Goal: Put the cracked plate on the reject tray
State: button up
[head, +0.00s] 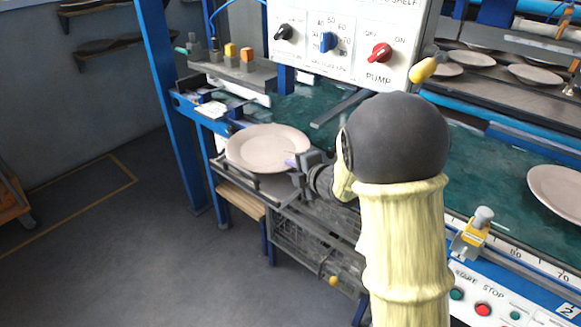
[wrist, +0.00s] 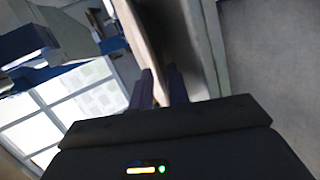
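A pale round plate (head: 267,146) shows left of centre in the head view, over a dark grey metal tray (head: 232,182) at the left end of the machine. I cannot make out a crack in it, nor whether it rests on the tray or is held just above. My gripper (head: 293,163) is at the plate's right rim. In the wrist view the plate (wrist: 142,32) is seen nearly edge-on and runs down between the two dark fingers (wrist: 161,88), which appear closed on its rim. My forearm hides part of the bench behind.
Another pale plate (head: 558,192) lies on the green belt at the right. Several plates stand on the dryer rack (head: 500,75) at the back. A control panel (head: 345,40) with knobs hangs above. A wire basket (head: 300,245) is below the tray.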

jog(key=v, duration=1)
jog(key=shift+s+p, duration=0.2)
jog(key=shift+p, duration=0.2)
jog(key=shift+r, duration=0.1)
jog(key=s+d+f+m+g+h, duration=0.1)
jog(key=s+d+f+m+h, duration=0.3)
jog(key=m, duration=0.4)
jog(key=s+d+f+m+g+h, duration=0.2)
jog(key=d+m+h, duration=0.2)
jog(key=d+m, duration=0.3)
jog(key=s+f+m+g, duration=0.3)
jog(key=s+m+g, duration=0.2)
jog(key=s+m, duration=0.4)
jog(key=s, duration=0.3)
jog(key=shift+d+m, duration=0.15)
jog(key=shift+m, duration=0.25)
jog(key=shift+s, duration=0.1)
